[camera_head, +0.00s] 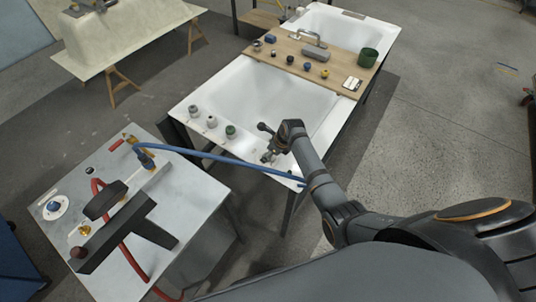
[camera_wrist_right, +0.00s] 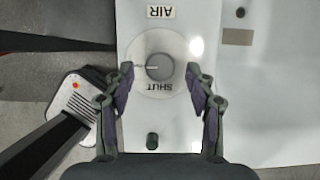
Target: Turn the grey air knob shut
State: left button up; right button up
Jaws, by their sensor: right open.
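The grey air knob (camera_wrist_right: 159,67) is round and sits on a pale disc in the right wrist view. A light mark on it points left. The word SHUT is printed upside down below it, and an AIR label (camera_wrist_right: 161,12) lies above. My right gripper (camera_wrist_right: 160,68) is open, with one finger on each side of the knob and visible gaps between. In the head view my right gripper (camera_head: 268,157) is over the near rim of the white tub (camera_head: 245,92); I cannot make out the air knob there. My left gripper is not in view.
Several knobs, one of them a green knob (camera_head: 230,131), stand along the tub rim left of the gripper. A blue hose (camera_head: 215,157) runs from the grey table (camera_head: 190,190) towards my right arm. A wooden board (camera_head: 345,78) with small items crosses the tub.

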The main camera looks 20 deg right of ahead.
jog(key=shift+x, duration=0.9)
jog(key=c, duration=1.2)
jog(key=shift+o, duration=0.2)
